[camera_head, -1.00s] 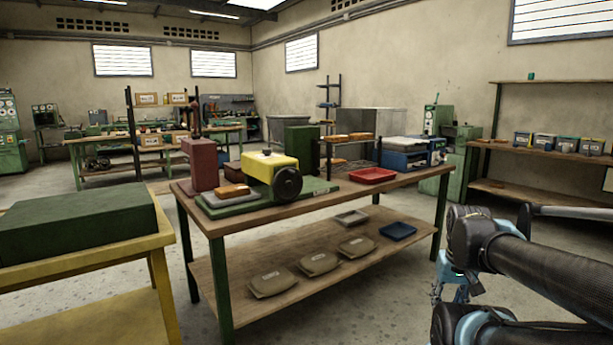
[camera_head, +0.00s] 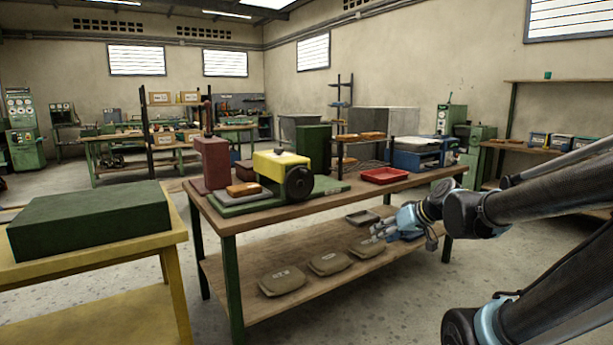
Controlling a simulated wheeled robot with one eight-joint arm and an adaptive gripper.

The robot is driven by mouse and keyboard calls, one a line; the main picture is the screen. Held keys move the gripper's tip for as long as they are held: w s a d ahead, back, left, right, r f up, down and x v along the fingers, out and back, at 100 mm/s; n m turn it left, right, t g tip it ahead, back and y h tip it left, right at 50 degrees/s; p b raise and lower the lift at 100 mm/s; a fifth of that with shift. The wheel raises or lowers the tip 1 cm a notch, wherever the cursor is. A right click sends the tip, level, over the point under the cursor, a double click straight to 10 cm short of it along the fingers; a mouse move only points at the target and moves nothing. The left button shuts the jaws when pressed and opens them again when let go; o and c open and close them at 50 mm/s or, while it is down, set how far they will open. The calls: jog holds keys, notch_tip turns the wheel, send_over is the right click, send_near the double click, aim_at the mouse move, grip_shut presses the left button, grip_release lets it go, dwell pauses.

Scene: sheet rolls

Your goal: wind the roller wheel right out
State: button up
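The roller wheel (camera_head: 299,182) is a dark round handwheel on the right front face of a yellow block (camera_head: 268,166). The block belongs to a sheet-roll machine on a green base (camera_head: 240,206) on the wooden workbench. A dark red upright block (camera_head: 211,162) stands at its left and a dark green one (camera_head: 313,148) behind it. My gripper (camera_head: 380,232) is in front of the bench's right half, lower than the bench top and to the right of the wheel, well apart from it. Its fingers point left. They are too small to tell open from shut.
A red tray (camera_head: 384,175) lies on the bench top (camera_head: 400,185) at right. The lower shelf (camera_head: 330,283) holds tan pouches (camera_head: 283,280) and a dark tray (camera_head: 362,217). A yellow table (camera_head: 110,270) with a green box (camera_head: 90,220) stands at left.

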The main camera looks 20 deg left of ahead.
jog(key=w+a+r+n+t+y, duration=0.1)
jog(key=w+a+r+y, duration=0.1)
jog(key=w+a+r, duration=0.3)
jog(key=w+a+r+n+t+y, duration=0.1)
jog(key=w+a+r+t+y, duration=0.2)
jog(key=a, duration=0.5)
jog(key=m+t, duration=0.1)
send_near(309, 173)
jog(key=shift+y, duration=0.5)
jog(key=x, duration=0.8)
jog(key=f+x, duration=0.1)
jog(key=x, duration=0.4)
jog(key=shift+w+d, duration=0.25)
jog(key=shift+d, duration=0.05)
jog(key=shift+r, duration=0.1)
jog(key=shift+c, duration=0.2)
grip_shut()
